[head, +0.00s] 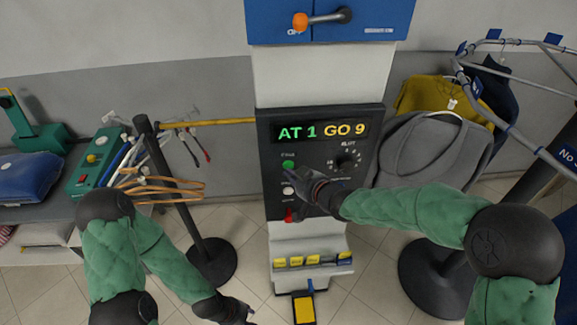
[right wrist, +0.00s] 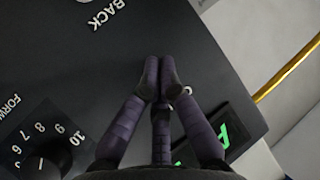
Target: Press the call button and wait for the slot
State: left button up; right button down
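The dark control panel (head: 318,118) stands in the middle of the head view, its display (head: 320,131) reading "AT 1 GO 9". A round green button (head: 288,165) is on its left side, under a small label I cannot read. A white button (head: 288,190) is below it. My right gripper (head: 303,178) is in front of the panel, just right of these buttons. In the right wrist view its fingers (right wrist: 160,75) are together, with nothing between them, over the panel face. They hide what lies behind them; contact is unclear. My left gripper (head: 240,310) is low, partly cut off.
A grey garment (head: 430,150) hangs on the right rail. A black post (head: 170,180) with a yellow bar stands left of the panel.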

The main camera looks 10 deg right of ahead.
jog(key=shift+w, duration=0.25)
jog(key=shift+w, duration=0.35)
dwell(0.7)
jog(key=shift+s, duration=0.15)
dwell(0.3)
jog(key=shift+s, duration=0.65)
jog(key=shift+b, duration=0.3)
jog(key=s+b, duration=0.1)
jog(key=s, duration=0.4)
dwell(0.6)
